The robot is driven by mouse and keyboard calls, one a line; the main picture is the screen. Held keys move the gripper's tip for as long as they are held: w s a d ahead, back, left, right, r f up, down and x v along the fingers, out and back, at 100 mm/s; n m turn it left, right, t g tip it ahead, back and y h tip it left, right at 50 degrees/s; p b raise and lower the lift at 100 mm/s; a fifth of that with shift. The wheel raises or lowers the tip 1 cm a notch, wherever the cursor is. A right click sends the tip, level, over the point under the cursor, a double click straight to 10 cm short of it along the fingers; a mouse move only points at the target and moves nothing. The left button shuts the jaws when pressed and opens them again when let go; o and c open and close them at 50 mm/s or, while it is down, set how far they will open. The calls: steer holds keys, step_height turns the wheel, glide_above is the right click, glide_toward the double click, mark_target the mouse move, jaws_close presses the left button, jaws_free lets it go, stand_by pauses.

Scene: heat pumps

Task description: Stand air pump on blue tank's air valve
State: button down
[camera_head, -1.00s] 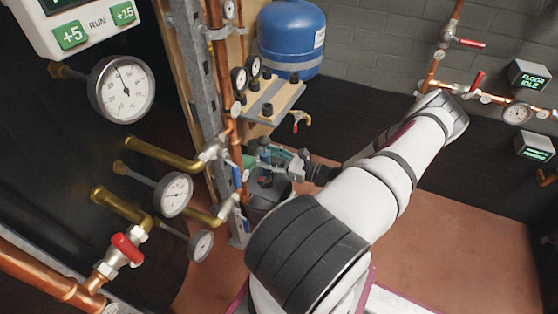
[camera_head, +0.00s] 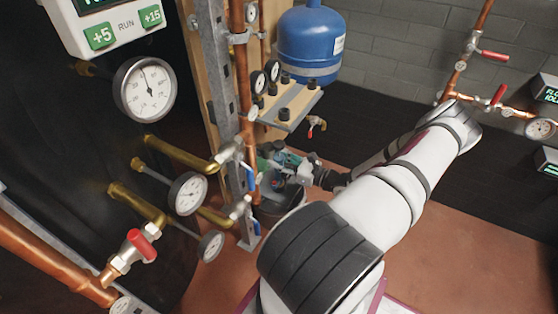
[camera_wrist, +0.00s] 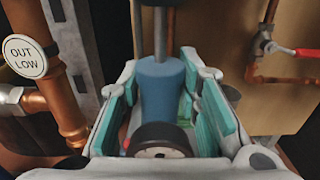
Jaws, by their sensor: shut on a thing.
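The air pump (camera_wrist: 160,90) has a blue-grey cylindrical body, a grey rod at its upper end and a round black part nearest the camera. My gripper (camera_wrist: 168,85) is shut on it, with teal pads on both sides of the body in the wrist view. In the head view my gripper (camera_head: 288,163) is low, below and left of the blue tank (camera_head: 308,45), just above a dark bucket (camera_head: 287,208). The pump is mostly hidden there. The tank stands upright beside a wooden panel. I cannot make out its air valve.
A metal shelf (camera_head: 290,108) with several black fittings juts out below the tank, above my gripper. A steel post (camera_head: 217,100), copper pipes, gauges and brass valves stand close on the left. The floor (camera_head: 450,230) on the right is clear.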

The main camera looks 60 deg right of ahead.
mark_target(279, 155)
steer(key=shift+r+p, duration=1.75)
steer(key=shift+r, duration=0.3)
